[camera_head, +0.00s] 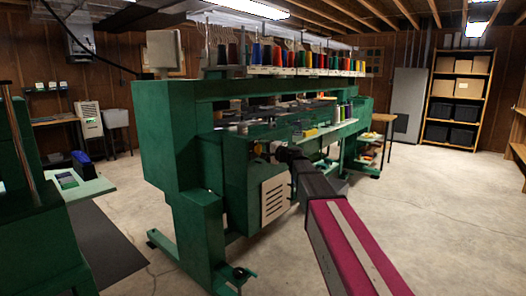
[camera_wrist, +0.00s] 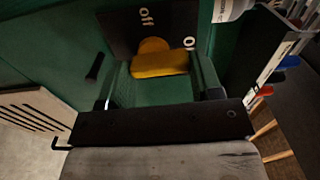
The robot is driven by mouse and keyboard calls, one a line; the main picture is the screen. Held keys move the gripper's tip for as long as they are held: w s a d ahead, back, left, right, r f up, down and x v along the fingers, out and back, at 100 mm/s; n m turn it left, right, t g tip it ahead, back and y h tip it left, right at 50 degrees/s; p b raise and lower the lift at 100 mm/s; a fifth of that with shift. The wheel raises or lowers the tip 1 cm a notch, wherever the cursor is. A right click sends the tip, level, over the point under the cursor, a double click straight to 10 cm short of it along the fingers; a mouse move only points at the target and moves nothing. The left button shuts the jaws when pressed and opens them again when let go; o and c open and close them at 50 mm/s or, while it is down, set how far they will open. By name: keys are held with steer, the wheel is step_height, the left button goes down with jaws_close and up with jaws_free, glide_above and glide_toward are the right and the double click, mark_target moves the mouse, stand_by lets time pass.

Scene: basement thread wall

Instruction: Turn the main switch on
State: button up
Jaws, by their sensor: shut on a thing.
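The main switch (camera_wrist: 160,64) is a yellow-orange handle with a round hub behind it, on a black plate (camera_wrist: 120,30). The plate is marked "off" at the top and "on" at the right. The handle lies nearly level across the wrist view. My gripper (camera_wrist: 161,68) is at the handle, with a finger at each end, and is shut on it. In the head view my gripper (camera_head: 281,152) reaches the near end of the green machine (camera_head: 167,140).
A white cylinder (camera_wrist: 229,9) is close to the plate's upper right in the wrist view. A slotted vent panel (camera_head: 274,199) is below my gripper. Thread cones (camera_head: 256,54) line the machine top. The concrete floor (camera_head: 440,220) at right is clear.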

steer(key=shift+m, duration=0.4)
steer(key=o, duration=0.9)
steer(key=shift+d, duration=0.15)
steer(key=v, duration=1)
steer(key=shift+s+d, duration=0.25)
steer(key=shift+s, duration=0.05)
